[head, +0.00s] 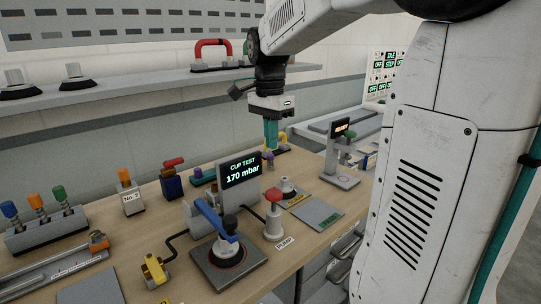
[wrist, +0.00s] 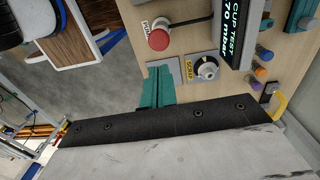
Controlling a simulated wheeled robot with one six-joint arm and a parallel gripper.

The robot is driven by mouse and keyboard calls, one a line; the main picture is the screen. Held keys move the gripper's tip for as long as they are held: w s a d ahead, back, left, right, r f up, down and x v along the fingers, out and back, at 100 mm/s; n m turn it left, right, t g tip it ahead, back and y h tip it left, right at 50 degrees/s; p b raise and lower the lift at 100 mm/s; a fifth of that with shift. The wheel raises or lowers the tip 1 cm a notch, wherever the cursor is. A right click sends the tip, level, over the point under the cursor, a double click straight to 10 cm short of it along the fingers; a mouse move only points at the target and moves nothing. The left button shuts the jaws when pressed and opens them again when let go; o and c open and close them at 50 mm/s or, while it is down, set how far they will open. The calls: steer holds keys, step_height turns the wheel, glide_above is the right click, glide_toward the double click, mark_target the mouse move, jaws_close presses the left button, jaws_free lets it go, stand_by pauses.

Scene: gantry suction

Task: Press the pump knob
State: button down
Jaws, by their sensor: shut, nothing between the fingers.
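The pump knob (head: 274,195) is a red cap on a pale cylinder, with a PUMP label at its foot. It stands near the front edge of the workbench, right of the cup test stand. It also shows from above in the wrist view (wrist: 158,39), beside its label. My gripper (head: 271,146) has teal fingers that are shut and empty, pointing down over the back part of the bench, behind and above the knob. In the wrist view the fingertips (wrist: 153,84) are apart from the knob.
A display (head: 240,172) reading CUP TEST 170 mbar stands left of the knob. A blue-handled cup stand (head: 228,260) is in front of it. A grey pad (head: 317,213) and a second small display stand (head: 341,176) are to the right. Several coloured fittings stand at the left.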

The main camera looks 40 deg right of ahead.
mark_target(274, 192)
steer(key=shift+s+d+r+y, duration=0.15)
steer(key=shift+d+r, duration=0.1)
steer(key=shift+r, duration=0.25)
steer(key=shift+w+d+r+y, duration=0.1)
steer(key=shift+d+r+y, duration=0.1)
steer(key=shift+r, duration=0.25)
steer(key=f, duration=1.4)
steer(key=shift+s+a, duration=0.35)
steer(key=shift+s, duration=0.05)
steer(key=shift+s+f, duration=0.1)
steer(key=shift+f, duration=1.8)
